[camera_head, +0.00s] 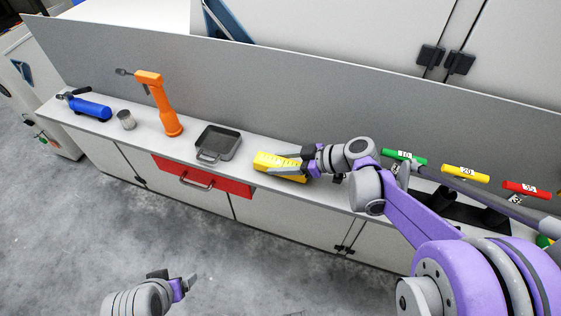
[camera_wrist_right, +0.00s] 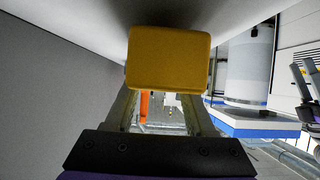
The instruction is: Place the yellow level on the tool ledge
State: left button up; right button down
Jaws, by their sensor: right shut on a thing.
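The yellow level (camera_head: 268,162) is a yellow block with pale markings, at the middle of the long grey-white ledge (camera_head: 262,143). My right gripper (camera_head: 289,164) is shut on it from the right, one finger on each side. In the right wrist view the level (camera_wrist_right: 168,58) fills the space between the fingers, with a dark shadow on the pale surface beside it. The level is at or just above the ledge; I cannot tell if it touches. My left gripper (camera_head: 174,279) is low at the left, in front of the cabinets, empty with its fingers apart.
Left of the level stand a dark tray (camera_head: 218,146), an orange tool (camera_head: 163,105), a grey cup (camera_head: 126,119) and a blue tool (camera_head: 90,107). Green (camera_head: 405,157), yellow (camera_head: 465,174) and red (camera_head: 526,190) numbered handles are at right. A grey panel (camera_head: 290,98) rises behind.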

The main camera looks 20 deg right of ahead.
jog(key=shift+f+b, duration=0.45)
jog(key=shift+f, duration=0.15)
jog(key=shift+c, duration=0.8)
grip_release()
